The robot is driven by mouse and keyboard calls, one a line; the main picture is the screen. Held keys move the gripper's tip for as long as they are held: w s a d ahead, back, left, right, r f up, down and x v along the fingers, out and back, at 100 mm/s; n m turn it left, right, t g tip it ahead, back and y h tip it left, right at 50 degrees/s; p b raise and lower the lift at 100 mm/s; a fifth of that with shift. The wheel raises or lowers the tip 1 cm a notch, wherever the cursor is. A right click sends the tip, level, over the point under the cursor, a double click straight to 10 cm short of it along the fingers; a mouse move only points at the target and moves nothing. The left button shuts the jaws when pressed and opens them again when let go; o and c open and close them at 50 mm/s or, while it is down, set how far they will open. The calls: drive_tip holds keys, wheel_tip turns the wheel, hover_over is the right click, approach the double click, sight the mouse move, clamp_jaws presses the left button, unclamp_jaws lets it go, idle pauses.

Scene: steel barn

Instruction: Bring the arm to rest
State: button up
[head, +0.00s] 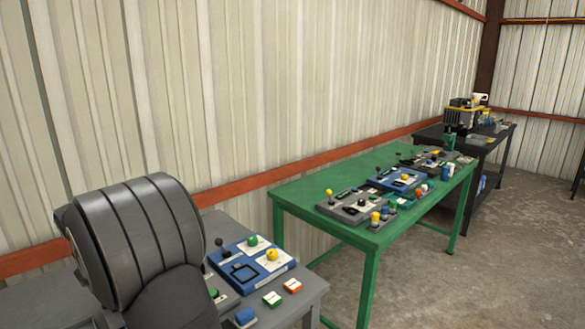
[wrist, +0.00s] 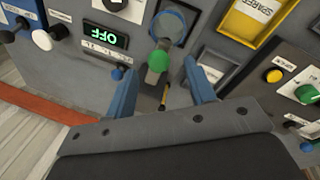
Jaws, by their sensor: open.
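My gripper (wrist: 163,60) shows in the wrist view, its two blue fingers spread apart and pointing at a grey panel (wrist: 62,70). A green-knobbed part (wrist: 158,62) with a grey stem shows between the fingers; nothing is clamped. I cannot tell how far the fingertips are from the panel. In the head view my dark grey ribbed arm (head: 135,235) fills the lower left, over the near grey table (head: 312,285). My gripper is hidden there.
The panel bears a lit "OFF" display (wrist: 106,35) and a yellow-framed label (wrist: 258,15). A blue board (head: 250,262) with green and yellow knobs lies on the grey table. A green table (head: 290,193) with several boards and a dark bench (head: 493,143) stand along the wall.

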drive_tip(key=f, duration=0.3)
drive_tip(key=shift+w+a+f, duration=0.1)
drive_tip(key=shift+w, duration=0.3)
drive_tip(key=w+a, duration=0.5)
drive_tip(key=s+r, duration=0.2)
drive_tip(key=r, duration=0.7)
drive_tip(key=s+r, duration=0.2)
drive_tip(key=r, duration=0.7)
drive_tip(key=d+f, duration=0.4)
drive_tip(key=f, duration=0.6)
drive_tip(key=shift+w+g, duration=0.3)
drive_tip(key=shift+o, duration=0.4)
